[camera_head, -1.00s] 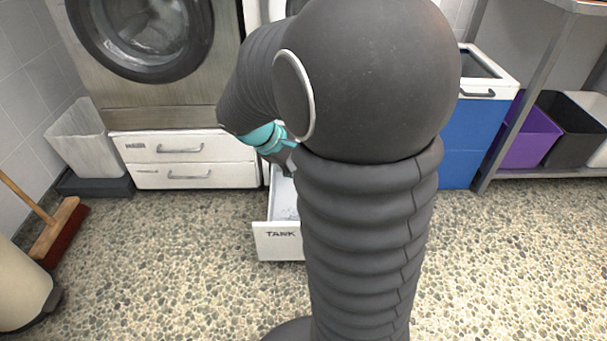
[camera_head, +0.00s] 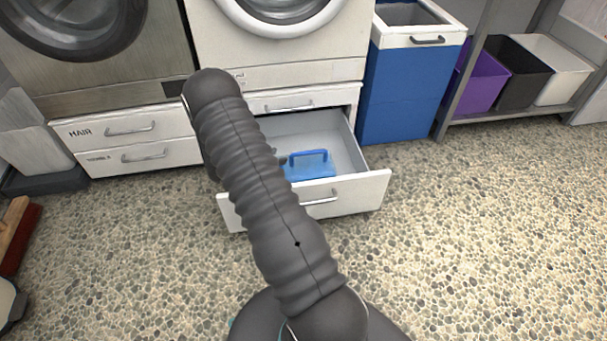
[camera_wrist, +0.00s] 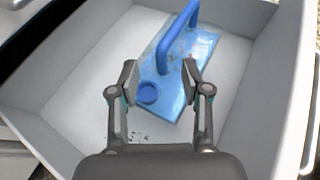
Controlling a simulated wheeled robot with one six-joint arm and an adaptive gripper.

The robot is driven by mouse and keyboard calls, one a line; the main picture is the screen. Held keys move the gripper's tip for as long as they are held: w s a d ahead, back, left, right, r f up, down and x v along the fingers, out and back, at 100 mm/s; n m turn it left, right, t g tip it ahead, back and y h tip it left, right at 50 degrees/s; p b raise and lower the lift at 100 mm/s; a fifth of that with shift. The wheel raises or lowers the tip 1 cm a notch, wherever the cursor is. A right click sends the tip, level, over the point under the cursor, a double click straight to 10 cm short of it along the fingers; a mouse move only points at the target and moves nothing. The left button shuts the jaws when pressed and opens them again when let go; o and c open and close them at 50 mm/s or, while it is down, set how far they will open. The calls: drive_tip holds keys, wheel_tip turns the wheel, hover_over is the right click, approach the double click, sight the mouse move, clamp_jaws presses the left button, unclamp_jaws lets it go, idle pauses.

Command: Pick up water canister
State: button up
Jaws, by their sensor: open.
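The water canister (camera_head: 313,168) is a flat blue box with a raised blue handle, lying in the open white drawer (camera_head: 352,192). It also shows in the wrist view (camera_wrist: 203,46), with a round blue cap at its near end. My gripper (camera_wrist: 160,78) is open and empty, its fingertips over the canister's near part with the cap between them and the handle beyond. I cannot tell the gap in height. In the head view my arm hides most of the gripper and the drawer's left part.
A white washing machine (camera_head: 280,50) stands above the drawer. A shut drawer unit (camera_head: 140,140) is at left, and a blue bin (camera_head: 405,85) at right. Purple (camera_head: 482,82) and black tubs sit on a shelf.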

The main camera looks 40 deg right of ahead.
sight(291, 159)
drive_tip(key=f, duration=0.1)
drive_tip(key=f+n, duration=0.1)
drive_tip(key=shift+w+d+f, duration=0.1)
drive_tip(key=shift+d+f, duration=0.15)
drive_tip(key=shift+f, duration=0.1)
drive_tip(key=shift+d+f, duration=0.25)
drive_tip(key=x, duration=0.6)
drive_tip(key=shift+a+f, duration=0.1)
drive_tip(key=shift+f, duration=0.3)
drive_tip(key=shift+d+f, duration=0.15)
drive_tip(key=shift+d, duration=0.25)
drive_tip(key=shift+c, duration=0.2)
clamp_jaws()
